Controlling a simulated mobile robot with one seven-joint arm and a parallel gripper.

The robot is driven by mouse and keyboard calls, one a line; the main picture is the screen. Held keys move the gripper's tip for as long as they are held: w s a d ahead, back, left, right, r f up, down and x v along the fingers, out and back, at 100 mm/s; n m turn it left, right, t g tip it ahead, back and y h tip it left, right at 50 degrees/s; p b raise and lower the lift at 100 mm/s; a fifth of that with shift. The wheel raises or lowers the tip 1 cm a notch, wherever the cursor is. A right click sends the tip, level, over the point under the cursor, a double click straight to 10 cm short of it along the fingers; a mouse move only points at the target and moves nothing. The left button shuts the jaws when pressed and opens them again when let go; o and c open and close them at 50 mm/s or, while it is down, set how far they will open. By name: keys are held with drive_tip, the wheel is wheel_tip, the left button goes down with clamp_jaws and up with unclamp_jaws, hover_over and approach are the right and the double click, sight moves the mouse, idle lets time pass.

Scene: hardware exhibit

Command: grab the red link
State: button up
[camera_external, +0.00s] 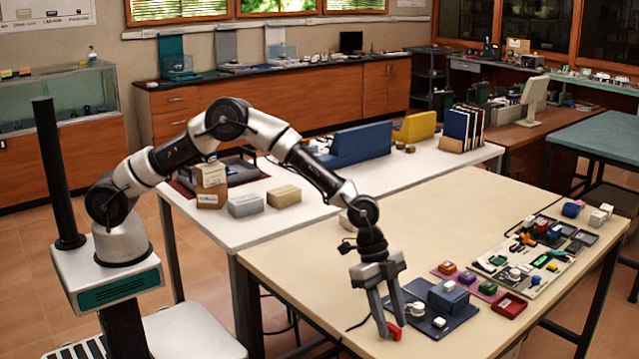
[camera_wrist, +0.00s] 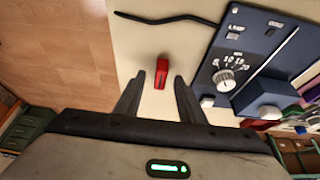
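The red link (camera_external: 395,332) is a small red piece lying on the cream table near its front edge. It also shows in the wrist view (camera_wrist: 161,72), upright in the picture, between and slightly ahead of my fingertips. My gripper (camera_external: 391,322) points down at the table, with its fingertips close to the red link. In the wrist view my gripper (camera_wrist: 160,80) is open, with a gap on both sides of the link. I cannot tell how high the fingertips are above the table.
A dark blue instrument panel (camera_wrist: 222,45) with a dial lies just right of the link. A black cable (camera_wrist: 165,18) runs beyond the link. The table edge is close on the left. Boards and small coloured boxes (camera_external: 509,305) lie further right.

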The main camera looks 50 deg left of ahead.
clamp_jaws()
